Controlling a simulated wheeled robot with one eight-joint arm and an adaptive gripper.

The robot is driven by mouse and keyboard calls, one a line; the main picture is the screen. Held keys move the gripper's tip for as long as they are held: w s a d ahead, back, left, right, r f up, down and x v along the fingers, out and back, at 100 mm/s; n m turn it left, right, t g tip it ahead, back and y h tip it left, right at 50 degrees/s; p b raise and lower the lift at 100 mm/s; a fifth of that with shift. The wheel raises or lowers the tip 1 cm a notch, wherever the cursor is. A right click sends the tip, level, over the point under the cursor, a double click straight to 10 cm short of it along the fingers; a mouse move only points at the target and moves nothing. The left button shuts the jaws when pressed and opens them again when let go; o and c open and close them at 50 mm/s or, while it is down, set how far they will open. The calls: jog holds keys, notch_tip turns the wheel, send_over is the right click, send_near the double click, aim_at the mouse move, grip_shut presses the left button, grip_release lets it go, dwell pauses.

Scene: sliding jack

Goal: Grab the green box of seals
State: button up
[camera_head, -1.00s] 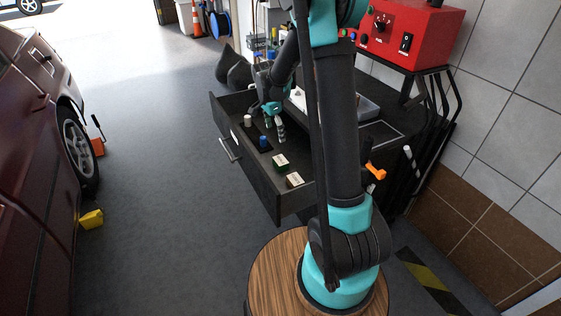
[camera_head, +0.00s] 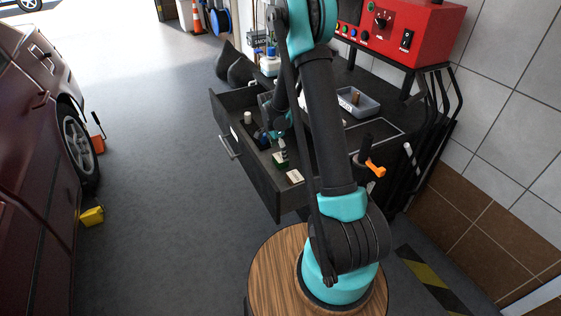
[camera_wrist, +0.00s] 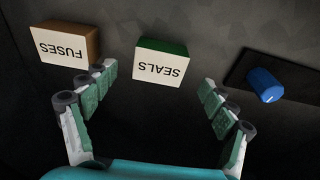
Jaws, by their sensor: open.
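The green box of seals (camera_wrist: 162,63) lies in the open drawer (camera_head: 258,181). In the wrist view its white label reads "SEALS" upside down, with green along its far edge. In the head view the box (camera_head: 279,162) is partly covered by my gripper's fingertips. My gripper (camera_wrist: 157,92) is open, one finger to the left and one to the right of the box in the wrist view. The box sits between and a little beyond the fingers. I see no contact.
A brown box labelled "FUSES" (camera_wrist: 66,45) lies left of the seals in the wrist view, near the left finger. A blue knob-like piece (camera_wrist: 265,85) on a dark strip is to the right. A white cylinder (camera_head: 248,117) stands farther back in the drawer.

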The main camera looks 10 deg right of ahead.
aim_at(280, 157)
jog(key=f, duration=0.4)
jog(key=shift+w+d+f, duration=0.1)
jog(key=shift+d+f, duration=0.3)
jog(key=c, duration=1.2)
